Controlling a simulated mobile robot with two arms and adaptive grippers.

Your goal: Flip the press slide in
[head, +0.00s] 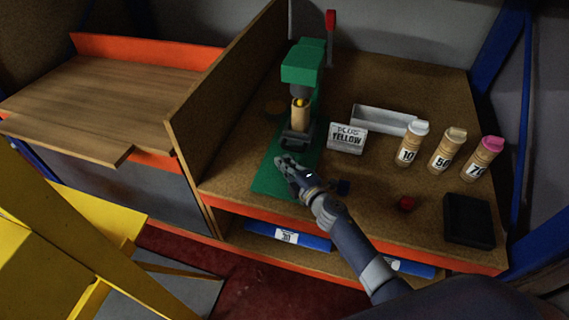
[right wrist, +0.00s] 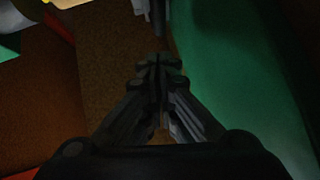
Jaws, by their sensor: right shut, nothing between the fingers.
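The green press (head: 302,66) stands on a green base plate (head: 268,180), with a red lever (head: 330,22) at its top right. A dark grey slide (head: 297,138) sits low at the front of the press. A tan cylinder (head: 300,115) with yellow at its top stands just behind it, under the press head. My right gripper (head: 281,162) is over the base plate, in front of the slide. Its fingers are together and empty; they also show in the right wrist view (right wrist: 160,64). I cannot tell whether they touch the slide. My left gripper is not in view.
A "PLUS YELLOW" sign (head: 347,139) and a grey tray (head: 384,120) stand right of the press. A wooden partition (head: 222,95) rises on the left.

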